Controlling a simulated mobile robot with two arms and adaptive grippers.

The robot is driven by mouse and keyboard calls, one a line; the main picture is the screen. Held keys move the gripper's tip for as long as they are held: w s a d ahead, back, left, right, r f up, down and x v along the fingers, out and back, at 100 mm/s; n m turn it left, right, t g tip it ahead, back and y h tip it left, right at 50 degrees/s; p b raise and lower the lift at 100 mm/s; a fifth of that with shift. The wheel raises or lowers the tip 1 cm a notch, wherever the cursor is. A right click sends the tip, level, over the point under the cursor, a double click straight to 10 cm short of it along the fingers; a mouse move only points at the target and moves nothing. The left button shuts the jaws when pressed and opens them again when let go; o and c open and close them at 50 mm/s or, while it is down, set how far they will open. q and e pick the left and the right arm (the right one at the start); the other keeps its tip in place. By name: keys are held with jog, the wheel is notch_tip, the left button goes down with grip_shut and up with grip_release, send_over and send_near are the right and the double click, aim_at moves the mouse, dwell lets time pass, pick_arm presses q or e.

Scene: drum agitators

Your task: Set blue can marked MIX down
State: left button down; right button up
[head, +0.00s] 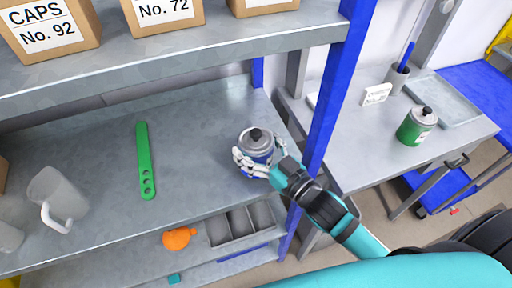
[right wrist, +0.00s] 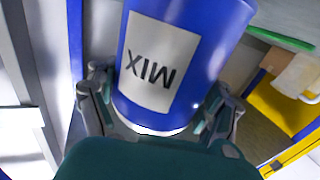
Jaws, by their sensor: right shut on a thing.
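The blue can marked MIX (right wrist: 160,70) fills the upper middle of the right wrist view, with its white label upside down there. In the head view the blue can (head: 257,146) shows its grey lid with a black knob, over the right end of the grey shelf (head: 200,150). My right gripper (head: 252,163) is shut on the can, with its fingers on both sides of it; the fingers also show in the right wrist view (right wrist: 160,112). I cannot tell whether the can's base touches the shelf. My left gripper is not in view.
A blue post (head: 335,90) rises just right of the can. A side table (head: 365,140) holds a green can (head: 417,126). Boxes (head: 160,12) sit above. Shelf between paddle and can is clear.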

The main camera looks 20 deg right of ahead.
aim_at(267, 163)
jog(key=shift+s+f, duration=0.1)
jog(key=shift+f, duration=0.65)
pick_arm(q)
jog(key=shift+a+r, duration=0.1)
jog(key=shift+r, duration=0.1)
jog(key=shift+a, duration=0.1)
pick_arm(e)
jog(key=shift+f, duration=0.2)
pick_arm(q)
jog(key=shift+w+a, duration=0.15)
pick_arm(e)
jog(key=o, duration=1.5)
jog(key=shift+r, duration=0.15)
jog(key=b+v, duration=0.2)
jog(key=v, duration=0.4)
jog(key=shift+s, duration=0.15)
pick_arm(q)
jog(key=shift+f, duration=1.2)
pick_arm(e)
jog(key=shift+s+d, duration=0.3)
jog(key=shift+s, duration=0.25)
